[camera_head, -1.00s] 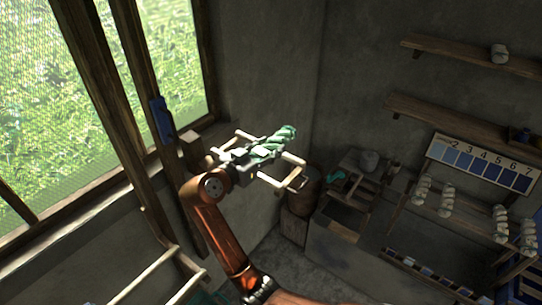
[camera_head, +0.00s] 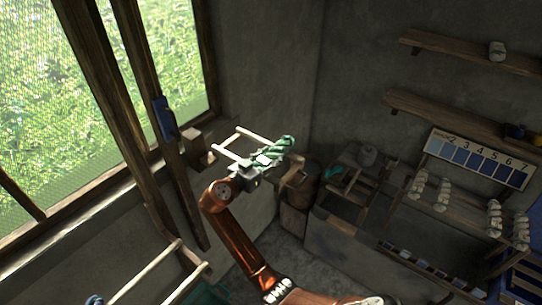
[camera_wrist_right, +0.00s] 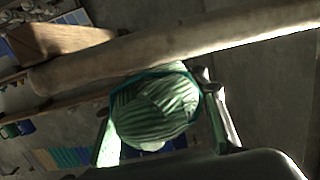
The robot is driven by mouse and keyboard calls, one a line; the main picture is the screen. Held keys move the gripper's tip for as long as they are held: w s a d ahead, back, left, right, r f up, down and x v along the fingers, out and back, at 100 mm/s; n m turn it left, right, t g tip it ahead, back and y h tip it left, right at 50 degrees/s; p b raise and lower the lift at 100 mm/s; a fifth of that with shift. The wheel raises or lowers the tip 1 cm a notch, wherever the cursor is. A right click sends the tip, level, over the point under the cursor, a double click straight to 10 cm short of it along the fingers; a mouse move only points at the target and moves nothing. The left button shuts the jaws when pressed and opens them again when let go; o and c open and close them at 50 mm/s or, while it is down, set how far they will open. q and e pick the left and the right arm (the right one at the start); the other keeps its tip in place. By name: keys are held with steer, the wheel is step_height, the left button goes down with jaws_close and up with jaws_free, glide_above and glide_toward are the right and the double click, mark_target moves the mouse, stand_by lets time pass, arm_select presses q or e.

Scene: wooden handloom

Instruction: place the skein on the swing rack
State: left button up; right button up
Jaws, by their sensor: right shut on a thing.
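The green twisted skein (camera_head: 280,148) is held in my right gripper (camera_head: 262,164), up in the air in front of the window-side corner. In the right wrist view the skein (camera_wrist_right: 155,108) bulges between the two fingers, which are shut on it. The swing rack appears to be the wooden frame with pale dowels (camera_head: 258,135) beside and behind the gripper. A thick dowel (camera_wrist_right: 180,45) crosses close behind the skein in the wrist view. I cannot tell whether the skein touches it. My left gripper is not in view.
A wooden post with a blue piece (camera_head: 164,118) stands left by the window. Pale rails (camera_head: 160,270) lie lower left. A numbered shade board (camera_head: 480,158), hanging pale skeins (camera_head: 443,195) and wall shelves (camera_head: 470,62) are at the right. Open floor (camera_head: 285,245) lies below the arm.

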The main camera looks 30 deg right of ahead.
steer(key=shift+f, duration=0.15)
steer(key=o, duration=0.8)
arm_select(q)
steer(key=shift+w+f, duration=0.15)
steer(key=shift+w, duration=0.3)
arm_select(e)
steer(key=o, duration=0.5)
steer(key=shift+c, duration=0.2)
steer(key=shift+r, duration=0.25)
arm_select(q)
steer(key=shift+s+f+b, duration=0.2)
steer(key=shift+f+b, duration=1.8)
steer(key=shift+b, duration=0.15)
arm_select(e)
steer(key=shift+v, duration=6.05)
steer(key=shift+d, duration=0.1)
